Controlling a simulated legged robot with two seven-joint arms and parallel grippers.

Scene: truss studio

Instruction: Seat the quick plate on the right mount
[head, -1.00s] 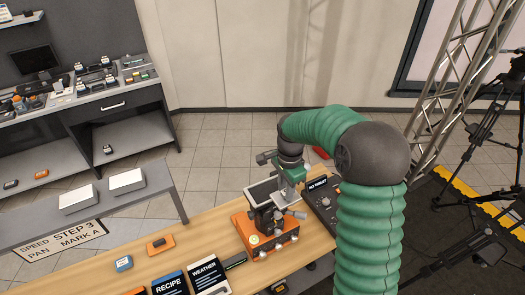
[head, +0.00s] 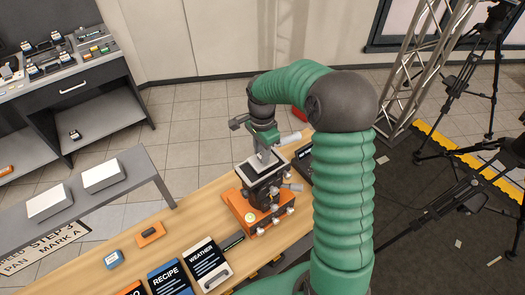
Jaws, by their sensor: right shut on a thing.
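My right gripper (head: 265,151) points down over the orange-based mount (head: 240,207) on the wooden table. It is shut on a small pale grey piece (head: 265,157), which appears to be the quick plate; the jaws hide much of it. The mount has a black upper clamp with a pale-edged top and silver knobs on its side. The held piece is at or just above this top; I cannot tell whether they touch. My left gripper is not in view.
Signs reading RECIPE (head: 173,281) and WEATHER (head: 206,264) stand at the front. A black control box (head: 304,163) is close on the right. Tripods (head: 480,80) stand farther right.

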